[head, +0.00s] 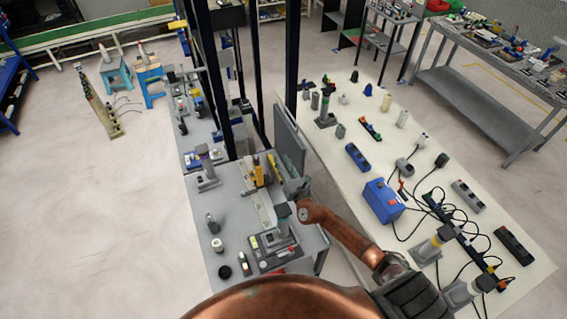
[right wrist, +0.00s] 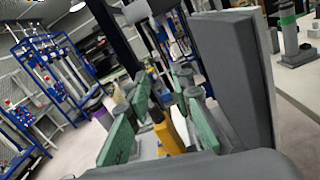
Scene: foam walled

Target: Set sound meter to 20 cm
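A yellow upright device with a dark top, which looks like the sound meter (head: 258,171), stands on the grey table near the foam panel. In the right wrist view the yellow device (right wrist: 168,136) shows between the green-padded fingers of my right gripper (right wrist: 160,100). The fingers are apart, and I see no contact with it. In the head view my right gripper (head: 290,186) is beside the device, on its right, partly hidden by its own arm. A pale strip (head: 265,208) lies in front of the device; its markings are too small to read. My left gripper is not in view.
A tall grey panel (head: 289,143) stands close behind my right gripper; it also shows in the right wrist view (right wrist: 236,75). A dark tray (head: 273,253) and small items fill the grey table's front. A white table (head: 355,205) with cables and a blue box (head: 383,201) is right.

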